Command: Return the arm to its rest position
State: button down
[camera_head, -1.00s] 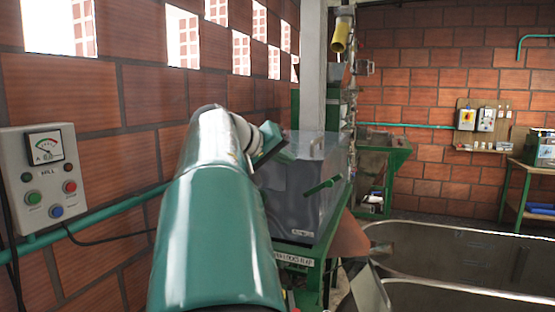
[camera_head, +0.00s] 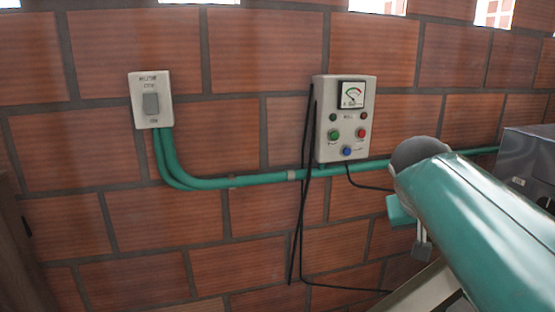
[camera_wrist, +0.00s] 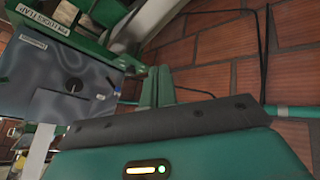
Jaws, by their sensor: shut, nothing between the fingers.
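My arm reaches in from the right in the head view, a teal link (camera_head: 490,225) ending in a grey joint. Below that joint hang a small teal part and pale tips, partly cut off from clear view by the arm itself. In the wrist view my gripper (camera_wrist: 157,78) shows two green fingers side by side, shut with nothing between them. They point toward the brick wall and pale beam. The gripper holds nothing and touches nothing that I can see.
A control box (camera_head: 346,118) with a dial and buttons and a switch box (camera_head: 151,100) are on the brick wall, joined by green conduit (camera_head: 250,178). Black cables hang below. A grey machine housing (camera_head: 527,150) stands at right; its grey panel (camera_wrist: 50,75) fills the wrist view's left.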

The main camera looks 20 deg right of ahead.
jog(key=s+a+f+n+y, duration=0.1)
jog(key=a+f, duration=0.3)
jog(key=a, duration=0.5)
jog(key=s+a+f+n+t+y, duration=0.1)
jog(key=a+f+n+y, duration=0.2)
jog(key=a, duration=0.6)
jog(key=s+a+f+n+t+y, duration=0.1)
jog(key=a+f+n+y, duration=0.1)
jog(key=a+f, duration=0.5)
jog(key=a, duration=0.3)
jog(key=shift+y, duration=0.4)
jog(key=shift+d+f, duration=0.1)
jog(key=shift+d, duration=0.15)
